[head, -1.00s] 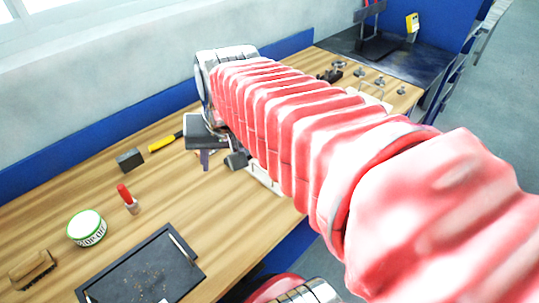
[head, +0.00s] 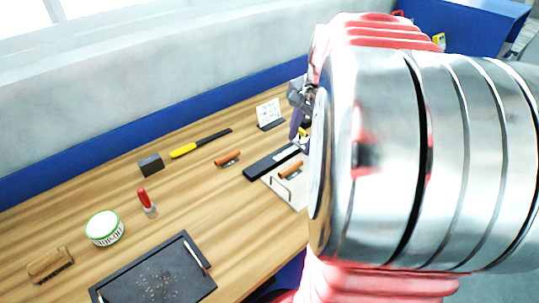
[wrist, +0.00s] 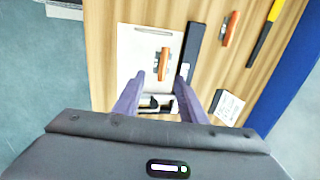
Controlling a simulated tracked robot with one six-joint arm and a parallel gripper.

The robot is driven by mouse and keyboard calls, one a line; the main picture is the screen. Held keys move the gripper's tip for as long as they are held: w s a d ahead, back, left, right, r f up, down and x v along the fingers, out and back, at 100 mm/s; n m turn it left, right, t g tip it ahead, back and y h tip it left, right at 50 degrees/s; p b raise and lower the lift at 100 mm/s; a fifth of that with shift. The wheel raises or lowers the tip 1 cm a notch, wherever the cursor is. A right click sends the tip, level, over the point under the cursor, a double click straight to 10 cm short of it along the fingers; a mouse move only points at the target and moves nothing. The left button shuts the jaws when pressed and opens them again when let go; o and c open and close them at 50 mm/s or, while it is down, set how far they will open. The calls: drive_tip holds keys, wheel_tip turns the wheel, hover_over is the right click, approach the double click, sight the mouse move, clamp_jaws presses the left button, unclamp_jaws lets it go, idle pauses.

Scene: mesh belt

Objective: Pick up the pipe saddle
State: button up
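My gripper (wrist: 162,78) is open, its two purple fingers pointing down over the bench in the wrist view. Between the fingers lies a small pale, shiny piece with a dark gap (wrist: 155,103), partly cut off by my gripper body; it may be the pipe saddle, but I cannot tell for sure. An orange-brown clip-like piece (wrist: 162,62) lies on the white board (wrist: 130,60), just beyond the fingertips. It also shows in the head view (head: 291,170). My arm hides most of the gripper and the bench around it there.
A black bar (wrist: 191,42) lies along the board. Another orange-brown piece (head: 228,158), a yellow-handled tool (head: 183,150) and a small sign (head: 268,112) are nearby.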

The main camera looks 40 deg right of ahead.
hover_over(289, 173)
drive_tip(key=s, duration=0.1)
drive_tip(key=shift+s+d+f, duration=0.1)
drive_tip(key=shift+d+f, duration=0.05)
drive_tip(key=shift+f, duration=1.95)
drive_tip(key=shift+s+d+f, duration=0.1)
drive_tip(key=shift+d+f, duration=0.05)
drive_tip(key=shift+f, duration=1.95)
drive_tip(key=f, duration=0.2)
drive_tip(key=w+f, duration=0.1)
drive_tip(key=f, duration=0.2)
drive_tip(key=shift+w+a, duration=0.1)
drive_tip(key=shift+w, duration=0.05)
drive_tip(key=shift+f, duration=0.1)
drive_tip(key=shift+f, duration=0.1)
drive_tip(key=shift+c, duration=0.2)
drive_tip(key=shift+a, duration=0.1)
clamp_jaws()
